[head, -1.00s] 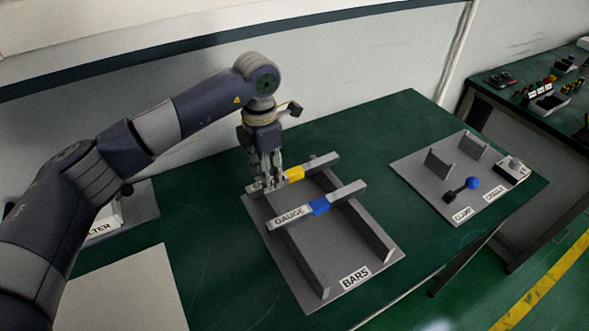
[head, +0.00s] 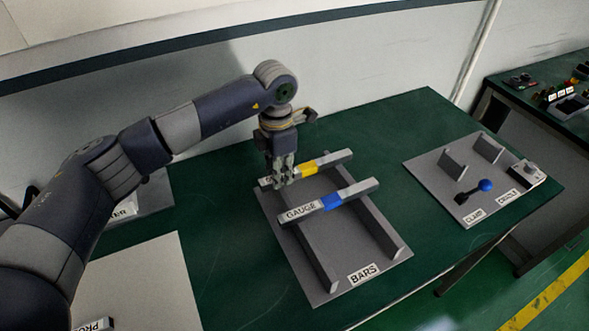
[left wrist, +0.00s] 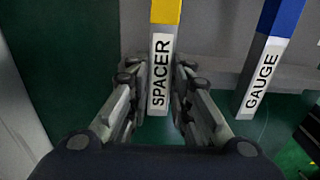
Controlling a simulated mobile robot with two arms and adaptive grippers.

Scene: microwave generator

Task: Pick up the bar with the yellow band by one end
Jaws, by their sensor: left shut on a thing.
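The bar with the yellow band (head: 308,168) is grey and lies across the rails of the BARS rack, behind the blue-banded bar. In the left wrist view its yellow band (left wrist: 165,11) is at the top, with a white SPACER label (left wrist: 160,72) below it. My left gripper (head: 283,182) points down at the bar's left end, hiding part of its label in the head view. Its fingers (left wrist: 157,98) are shut on the labelled end, one on each side. No lift off the rack is visible. My right gripper is not in view.
The blue-banded GAUGE bar (head: 331,202) lies parallel on the same rack (head: 335,250), close in front. A grey fixture plate (head: 440,191) with a blue-knobbed lever (head: 485,185) stands to the right. A pale board (head: 145,285) lies at front left.

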